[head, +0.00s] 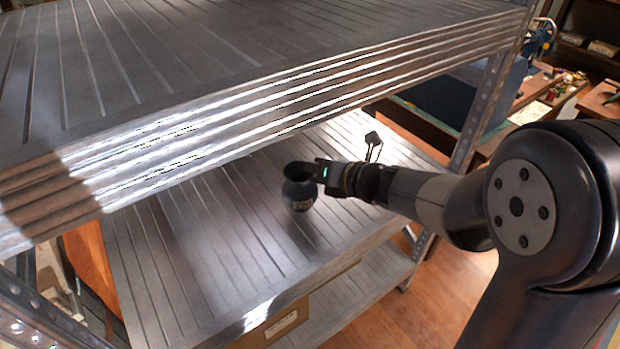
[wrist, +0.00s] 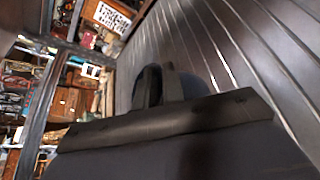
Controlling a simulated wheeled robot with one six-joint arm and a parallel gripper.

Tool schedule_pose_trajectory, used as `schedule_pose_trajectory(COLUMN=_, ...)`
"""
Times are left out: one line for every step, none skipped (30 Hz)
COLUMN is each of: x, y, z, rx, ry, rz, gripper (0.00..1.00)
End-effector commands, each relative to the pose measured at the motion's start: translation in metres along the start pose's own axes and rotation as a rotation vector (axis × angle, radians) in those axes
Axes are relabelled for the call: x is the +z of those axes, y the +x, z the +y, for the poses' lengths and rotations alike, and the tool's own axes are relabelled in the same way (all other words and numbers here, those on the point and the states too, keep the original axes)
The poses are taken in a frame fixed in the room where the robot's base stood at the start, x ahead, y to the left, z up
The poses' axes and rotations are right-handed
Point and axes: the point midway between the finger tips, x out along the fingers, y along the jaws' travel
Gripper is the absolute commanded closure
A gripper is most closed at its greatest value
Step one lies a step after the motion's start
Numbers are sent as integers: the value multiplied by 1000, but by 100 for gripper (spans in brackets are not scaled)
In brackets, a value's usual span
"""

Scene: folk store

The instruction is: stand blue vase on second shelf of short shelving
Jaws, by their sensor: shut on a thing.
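The blue vase (head: 299,188) is small, dark and round-bodied with an open mouth. In the head view it appears upright over the middle shelf (head: 190,270) of the metal shelving, below the top shelf. My gripper (head: 318,174) comes from the right and is shut on the vase near its upper part. Whether the vase's base touches the shelf is hard to tell. In the wrist view my gripper (wrist: 160,88) is in front of the dark bluish vase (wrist: 182,82), which is mostly hidden behind the fingers.
The top shelf (head: 200,60) hangs over the vase, with its ridged front edge close above my arm. A metal upright (head: 482,110) stands at the right end. A cardboard box (head: 290,318) sits on the lower shelf. The middle shelf around the vase looks bare.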

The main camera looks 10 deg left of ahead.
Motion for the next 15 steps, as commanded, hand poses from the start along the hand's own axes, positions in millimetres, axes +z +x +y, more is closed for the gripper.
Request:
schedule_pose_trajectory(x=-9, y=4, z=-7, rx=-1, ry=4, rz=3, gripper=100)
schedule_pose_trajectory(x=-12, y=5, z=-9, rx=-1, ry=4, rz=3, gripper=100)
schedule_pose_trajectory(x=-15, y=7, z=-12, rx=-1, ry=3, rz=3, gripper=100)
schedule_pose_trajectory(x=-17, y=8, z=-13, rx=-1, ry=3, rz=2, gripper=100)
schedule_pose_trajectory(x=-18, y=8, z=-14, rx=-1, ry=2, rz=1, gripper=100)
schedule_pose_trajectory(x=-19, y=9, z=-15, rx=-1, ry=2, rz=0, gripper=100)
schedule_pose_trajectory(x=-19, y=9, z=-15, rx=-1, ry=2, rz=0, gripper=100)
schedule_pose_trajectory(x=-18, y=8, z=-15, rx=0, ry=1, rz=0, gripper=100)
schedule_pose_trajectory(x=-18, y=8, z=-14, rx=0, ry=1, rz=0, gripper=100)
schedule_pose_trajectory(x=-18, y=8, z=-14, rx=0, ry=1, rz=0, gripper=100)
schedule_pose_trajectory(x=-18, y=8, z=-14, rx=0, ry=1, rz=0, gripper=100)
schedule_pose_trajectory(x=-18, y=8, z=-14, rx=0, ry=1, rz=0, gripper=100)
schedule_pose_trajectory(x=-18, y=8, z=-14, rx=0, ry=1, rz=0, gripper=100)
schedule_pose_trajectory(x=-18, y=8, z=-15, rx=0, ry=1, rz=0, gripper=100)
schedule_pose_trajectory(x=-20, y=9, z=-15, rx=0, ry=0, rz=0, gripper=100)
